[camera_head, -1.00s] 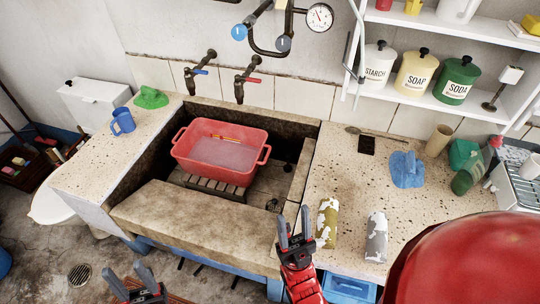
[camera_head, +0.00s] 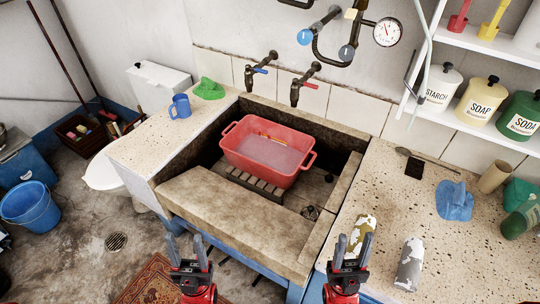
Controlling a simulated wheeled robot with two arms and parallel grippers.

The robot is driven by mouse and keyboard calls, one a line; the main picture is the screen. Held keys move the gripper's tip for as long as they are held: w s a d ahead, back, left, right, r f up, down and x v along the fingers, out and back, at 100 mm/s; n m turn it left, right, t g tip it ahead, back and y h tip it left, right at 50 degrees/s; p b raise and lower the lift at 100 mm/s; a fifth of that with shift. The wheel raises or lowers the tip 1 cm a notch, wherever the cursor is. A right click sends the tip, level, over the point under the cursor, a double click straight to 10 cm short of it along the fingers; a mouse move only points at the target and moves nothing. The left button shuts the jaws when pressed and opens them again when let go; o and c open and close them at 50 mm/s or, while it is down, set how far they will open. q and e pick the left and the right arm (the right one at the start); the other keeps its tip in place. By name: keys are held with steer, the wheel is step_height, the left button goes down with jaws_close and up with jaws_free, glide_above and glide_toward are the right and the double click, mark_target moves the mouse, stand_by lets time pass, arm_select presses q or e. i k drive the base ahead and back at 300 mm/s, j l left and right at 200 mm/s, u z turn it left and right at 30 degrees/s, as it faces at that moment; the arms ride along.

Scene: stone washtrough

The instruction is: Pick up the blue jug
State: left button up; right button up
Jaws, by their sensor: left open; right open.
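My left gripper (camera_head: 187,249) is open and empty in front of the trough, low in the picture and well short of the jug. My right gripper (camera_head: 350,250) is open and empty near the front edge of the right counter, left of the painted cylinders. Neither gripper touches the jug.
A red basin (camera_head: 268,151) of cloudy water sits in the stone trough (camera_head: 230,210). A green cloth (camera_head: 209,89) lies behind the jug. Taps (camera_head: 265,70) stick out from the wall. A blue bucket (camera_head: 30,205) stands on the floor at left.

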mark_target(179, 109)
steer(key=i+j, duration=0.15)
steer(key=j, duration=0.2)
steer(key=i+j, duration=0.15)
steer(key=j, duration=0.2)
steer(key=i+j+z, duration=0.1)
steer(key=i+j, duration=0.55)
steer(key=j, duration=0.25)
steer(key=i+j+z, duration=0.15)
steer(key=i+j, duration=0.2)
steer(key=j, duration=0.15)
